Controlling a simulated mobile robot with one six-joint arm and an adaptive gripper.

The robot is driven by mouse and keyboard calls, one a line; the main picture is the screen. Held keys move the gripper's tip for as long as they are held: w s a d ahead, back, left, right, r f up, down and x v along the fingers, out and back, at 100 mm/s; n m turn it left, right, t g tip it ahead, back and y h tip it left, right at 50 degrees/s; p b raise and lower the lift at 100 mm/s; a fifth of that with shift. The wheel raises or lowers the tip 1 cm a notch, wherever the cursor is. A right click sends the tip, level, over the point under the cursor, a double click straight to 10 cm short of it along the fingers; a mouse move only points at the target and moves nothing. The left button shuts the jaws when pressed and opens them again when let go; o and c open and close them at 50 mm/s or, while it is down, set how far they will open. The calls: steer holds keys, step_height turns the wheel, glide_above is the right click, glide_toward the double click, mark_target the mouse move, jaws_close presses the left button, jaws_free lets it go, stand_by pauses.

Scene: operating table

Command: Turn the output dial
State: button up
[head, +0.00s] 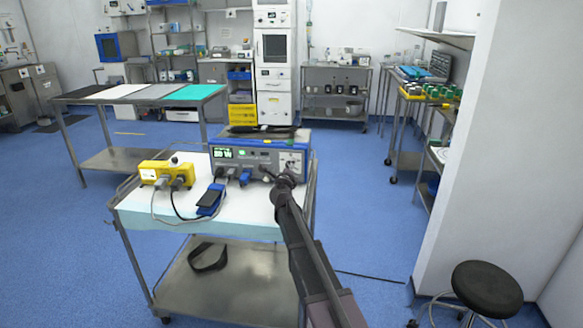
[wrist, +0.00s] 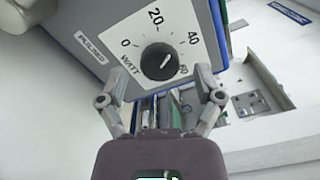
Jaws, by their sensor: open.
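The output dial (wrist: 159,61) is a round black knob on a white plate marked WATT, with a scale of 0, 20, 40 and a partly covered 60. A short light pointer mark on it aims to the right and slightly up in the wrist view. The dial sits on the front of the blue and grey generator (head: 235,161) on the cart. My gripper (wrist: 162,78) is open, with one finger on each side of the dial plate's lower part. I cannot tell whether either finger touches. In the head view my gripper (head: 286,182) is just in front of the plate.
A yellow box (head: 155,170) with plugged cables and a blue foot pedal (head: 211,199) stand on the cart top (head: 240,215), left of my arm. Cables run along the generator front. A black stool (head: 487,288) and a white wall (head: 480,150) are on the right.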

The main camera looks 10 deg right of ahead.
steer(key=shift+w+d, duration=0.2)
steer(key=shift+w, duration=0.5)
steer(key=c, duration=1.2)
steer(key=shift+o, duration=0.2)
steer(key=shift+n, duration=2.4)
